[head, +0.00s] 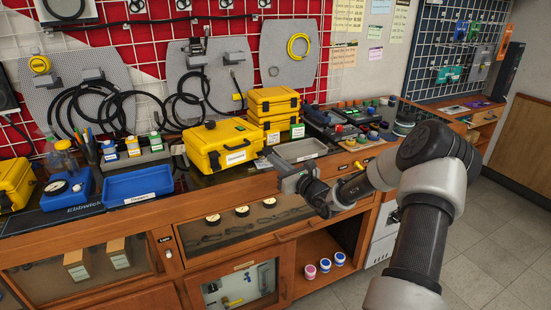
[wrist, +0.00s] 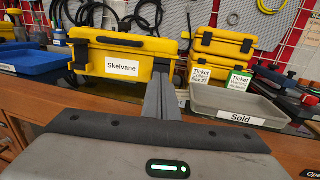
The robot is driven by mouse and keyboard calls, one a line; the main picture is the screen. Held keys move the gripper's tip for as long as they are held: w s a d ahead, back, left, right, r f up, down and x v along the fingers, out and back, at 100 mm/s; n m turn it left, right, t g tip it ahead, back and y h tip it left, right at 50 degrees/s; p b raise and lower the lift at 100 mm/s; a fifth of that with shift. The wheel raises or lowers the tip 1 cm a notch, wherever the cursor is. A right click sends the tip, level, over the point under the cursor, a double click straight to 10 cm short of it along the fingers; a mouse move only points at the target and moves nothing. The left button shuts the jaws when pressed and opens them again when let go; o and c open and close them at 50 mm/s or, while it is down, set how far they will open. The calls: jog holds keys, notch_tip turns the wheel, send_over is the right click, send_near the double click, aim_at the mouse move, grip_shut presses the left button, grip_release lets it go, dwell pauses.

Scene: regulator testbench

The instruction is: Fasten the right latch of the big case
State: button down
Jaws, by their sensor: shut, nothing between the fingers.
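The big yellow case (head: 222,145) stands on the bench with its lid down and a black handle on its front. In the wrist view the case (wrist: 105,68) bears the label "Skelvane". Its left latch (wrist: 80,54) is a black piece on the front. The right latch is near or behind my fingers, and I cannot tell whether it is fastened. My gripper (wrist: 160,80) is shut and empty, with its fingertips in front of the case's right front part. In the head view my gripper (head: 280,161) is just right of the case; contact cannot be made out.
A grey tray labelled "Sold" (wrist: 239,104) lies right of my fingers. Smaller yellow cases (head: 273,104) are stacked behind it, with "Ticket" cards in front. A blue tray (head: 137,186) is on the left. The wooden bench front edge is below my gripper.

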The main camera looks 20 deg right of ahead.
aim_at(267, 149)
jog(key=shift+w+r+g+p, duration=0.15)
jog(key=shift+r+g+p, duration=0.5)
jog(key=shift+p, duration=0.8)
jog(key=shift+w+r+g+p, duration=0.15)
jog(key=shift+r+g+p, duration=0.3)
jog(key=shift+r+p, duration=0.7)
jog(key=g+p, duration=0.1)
jog(key=p, duration=0.2)
jog(key=w+r+g+p, duration=0.1)
jog(key=g+p, duration=0.1)
jog(key=p, duration=0.1)
jog(key=w+g+h+p, duration=0.1)
jog(key=p, duration=0.2)
jog(key=shift+a+r+p, duration=0.15)
jog(key=shift+a+p, duration=0.1)
jog(key=shift+p, duration=0.15)
jog(key=shift+w+r+g+p, duration=0.1)
jog(key=shift+w+g+p, duration=0.05)
jog(key=shift+g+p, duration=0.4)
jog(key=shift+w+a+r+p, duration=0.2)
jog(key=shift+w+p, duration=0.15)
jog(key=shift+p, duration=0.2)
jog(key=shift+d+r, duration=0.1)
jog(key=shift+r, duration=0.05)
jog(key=shift+r+p, duration=0.55)
jog(key=shift+r, duration=0.15)
jog(key=shift+s+d, duration=0.1)
